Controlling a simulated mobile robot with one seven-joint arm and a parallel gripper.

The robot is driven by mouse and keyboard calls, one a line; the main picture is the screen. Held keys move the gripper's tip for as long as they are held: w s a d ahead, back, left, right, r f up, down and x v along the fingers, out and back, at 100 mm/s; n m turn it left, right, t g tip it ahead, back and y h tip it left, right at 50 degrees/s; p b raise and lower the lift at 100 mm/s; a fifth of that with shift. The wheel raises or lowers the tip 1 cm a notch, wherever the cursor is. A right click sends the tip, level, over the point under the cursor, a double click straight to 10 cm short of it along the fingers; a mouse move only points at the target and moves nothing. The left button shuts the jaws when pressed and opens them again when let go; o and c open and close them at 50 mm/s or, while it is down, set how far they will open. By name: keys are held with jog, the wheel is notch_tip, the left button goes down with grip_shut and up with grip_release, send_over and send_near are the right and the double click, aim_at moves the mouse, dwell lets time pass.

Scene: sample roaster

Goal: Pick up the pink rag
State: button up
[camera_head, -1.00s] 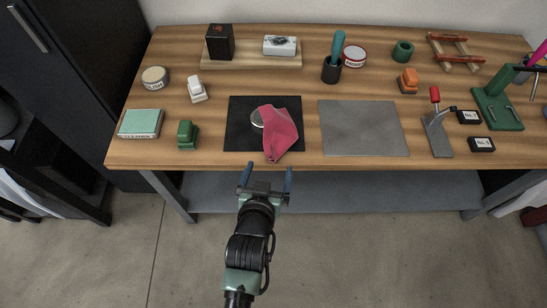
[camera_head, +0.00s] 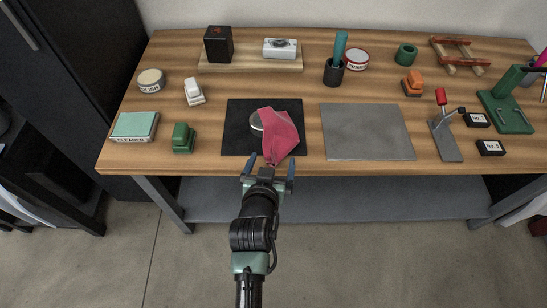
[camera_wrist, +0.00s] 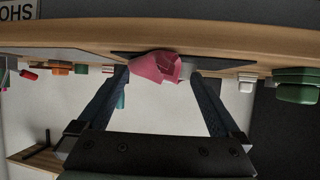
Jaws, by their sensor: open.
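The pink rag (camera_head: 279,135) lies crumpled on a black mat (camera_head: 234,128) near the front edge of the workbench, partly over a round metal-rimmed item (camera_head: 256,121). In the wrist view the rag (camera_wrist: 155,68) shows between the fingers, beyond their tips, with the picture upside down. My gripper (camera_head: 269,162) is open and empty, with its two blue fingers apart at the bench's front edge, just in front of the rag. The rag's lower tip is close to the fingers in the head view; I see no grip on it.
A grey mat (camera_head: 365,132) lies right of the black mat. A green stapler-like item (camera_head: 183,138) and a teal-topped box (camera_head: 134,126) stand to the left. A grey tool with a red handle (camera_head: 445,140) stands at the right. The bench (camera_head: 212,166) has a straight front edge.

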jog(key=shift+b+x, duration=1.25)
jog(key=shift+x, duration=0.15)
grip_shut()
dwell(0.5)
notch_tip(320, 180, up, 12)
jog(key=p, duration=1)
jog(key=shift+p, duration=0.4)
